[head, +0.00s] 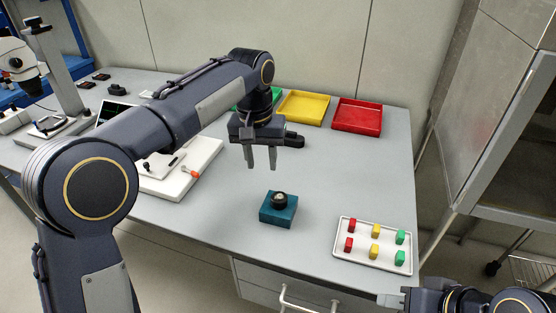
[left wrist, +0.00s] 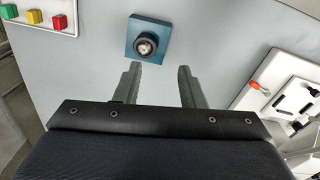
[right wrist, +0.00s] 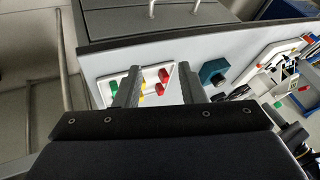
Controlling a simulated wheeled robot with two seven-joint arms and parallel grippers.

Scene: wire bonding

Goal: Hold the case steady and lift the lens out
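A teal square case (head: 278,212) sits on the grey table with a round black lens (head: 280,199) seated upright in its top. In the left wrist view the case (left wrist: 134,50) and the lens (left wrist: 145,46) lie just beyond the fingertips. My left gripper (head: 261,168) is open and empty, pointing down above the table behind the case, touching nothing. My right gripper (right wrist: 161,85) is open and empty, off the table's front right corner; the case (right wrist: 213,72) also shows in the right wrist view, to the right of its fingers. Its fingers partly cover the block tray there.
A white tray (head: 344,261) with several red, yellow and green blocks lies right of the case. Yellow (head: 303,108) and red (head: 358,117) trays stand at the back. A white board (head: 172,186) with small tools lies left. The table around the case is clear.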

